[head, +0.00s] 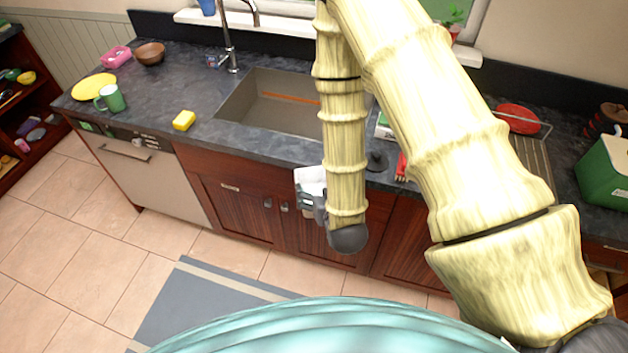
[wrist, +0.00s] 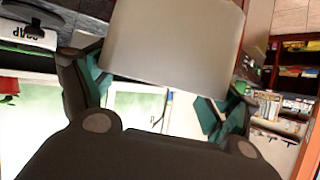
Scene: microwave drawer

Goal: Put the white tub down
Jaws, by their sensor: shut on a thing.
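The white tub (wrist: 172,42) fills the upper middle of the wrist view, between the two fingers of my gripper (wrist: 160,92). My gripper is shut on it, with a dark, teal-padded finger on each side. In the head view, a small white part of the tub (head: 310,176) shows beside my gripper (head: 317,200), left of my forearm. There it appears in front of the cabinet doors below the sink, near the counter's front edge. Its height and distance from the counter are hard to tell. My arm hides part of the gripper and tub.
The dark counter (head: 165,85) holds a sink (head: 262,100), a yellow sponge (head: 184,120), a green mug (head: 111,98), a yellow plate (head: 94,86) and a brown bowl (head: 150,53). The counter left of the sink has bare room. A green container (head: 604,172) stands at far right.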

